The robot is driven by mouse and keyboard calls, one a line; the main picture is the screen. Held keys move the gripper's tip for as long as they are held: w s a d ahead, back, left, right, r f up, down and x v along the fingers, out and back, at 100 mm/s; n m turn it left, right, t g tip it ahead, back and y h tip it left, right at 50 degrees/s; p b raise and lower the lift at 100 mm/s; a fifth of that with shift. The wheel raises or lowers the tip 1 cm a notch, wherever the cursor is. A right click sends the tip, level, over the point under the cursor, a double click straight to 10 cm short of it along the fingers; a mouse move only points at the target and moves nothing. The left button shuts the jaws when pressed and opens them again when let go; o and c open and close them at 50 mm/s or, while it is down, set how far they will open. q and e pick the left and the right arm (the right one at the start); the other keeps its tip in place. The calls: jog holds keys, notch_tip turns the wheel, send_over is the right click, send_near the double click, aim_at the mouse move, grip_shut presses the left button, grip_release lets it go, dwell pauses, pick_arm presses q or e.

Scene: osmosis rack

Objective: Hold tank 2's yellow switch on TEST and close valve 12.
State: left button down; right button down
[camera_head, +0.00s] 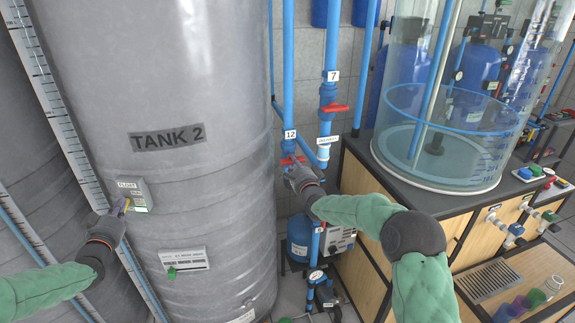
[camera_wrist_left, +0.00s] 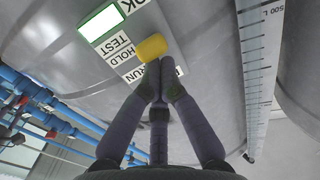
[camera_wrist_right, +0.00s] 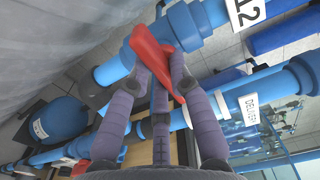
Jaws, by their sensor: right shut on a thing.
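Tank 2 (camera_head: 165,75) is a large grey cylinder with a FLOAT switch box (camera_head: 132,190) on its wall. In the left wrist view the yellow switch (camera_wrist_left: 151,47) sits beside the TEST, HOLD and RUN labels; its exact setting is hard to tell. My left gripper (camera_head: 121,210) has its fingertips together, touching or very near the switch. A small lit green panel (camera_wrist_left: 101,22) is beside the labels. Valve 12's red handle (camera_wrist_right: 150,55) lies at an angle across its blue pipe. My right gripper (camera_head: 298,172) is shut on this handle, its fingers hiding part of it.
Valve 7 (camera_head: 334,108), with a red handle, is on the pipe right of valve 12. A clear tank (camera_head: 440,150) stands on a dark-topped bench at right. A label plate with a green knob (camera_head: 172,272) is below the float box. Blue pipes crowd my right gripper.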

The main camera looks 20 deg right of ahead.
dwell(0.4)
jog(key=c, duration=1.1)
grip_release()
jog(key=shift+s, duration=0.1)
jog(key=s, duration=1.2)
jog(key=shift+w, duration=0.1)
pick_arm(q)
notch_tip(320, 180, up, 8)
jog(key=p, duration=0.3)
jog(key=shift+r, duration=0.25)
pick_arm(e)
notch_tip(320, 180, up, 3)
jog(key=shift+r, duration=0.1)
pick_arm(q)
jog(key=shift+s, duration=0.1)
